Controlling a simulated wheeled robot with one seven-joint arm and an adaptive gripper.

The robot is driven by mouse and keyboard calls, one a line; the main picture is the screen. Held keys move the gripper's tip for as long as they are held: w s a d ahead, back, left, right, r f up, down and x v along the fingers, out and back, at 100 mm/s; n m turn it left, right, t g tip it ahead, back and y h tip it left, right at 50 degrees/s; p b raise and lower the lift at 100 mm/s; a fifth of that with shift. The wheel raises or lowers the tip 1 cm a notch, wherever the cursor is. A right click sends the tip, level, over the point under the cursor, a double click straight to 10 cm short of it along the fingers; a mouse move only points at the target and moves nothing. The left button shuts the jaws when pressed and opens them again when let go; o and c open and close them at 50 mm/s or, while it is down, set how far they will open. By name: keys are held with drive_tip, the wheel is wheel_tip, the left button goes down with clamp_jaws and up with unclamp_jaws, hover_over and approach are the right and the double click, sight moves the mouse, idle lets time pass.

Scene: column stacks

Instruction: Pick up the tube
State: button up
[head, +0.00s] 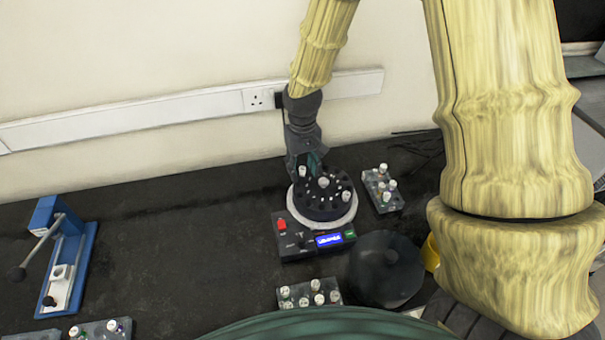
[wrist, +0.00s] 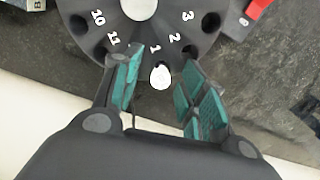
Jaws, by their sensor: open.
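The tube (wrist: 160,74) shows as a white cap at the rim of the dark rotor (wrist: 180,24), beside the printed number 1. In the head view its white cap (head: 302,171) is at the rotor's far left edge. My gripper (wrist: 163,88) is open, with one teal-padded finger on each side of the cap in the wrist view. Gaps show between the cap and both fingers. The tube's body is hidden. In the head view my gripper (head: 308,163) is at the far side of the centrifuge (head: 292,243).
A rack of capped tubes (head: 383,190) stands right of the centrifuge, and another (head: 309,293) in front. A round dark lid (head: 386,270) lies at front right. A blue press (head: 66,255) stands at left. The wall with its socket (head: 262,98) is close behind my gripper.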

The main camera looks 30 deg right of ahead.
drive_tip(key=c, duration=0.8)
drive_tip(key=shift+r, duration=0.1)
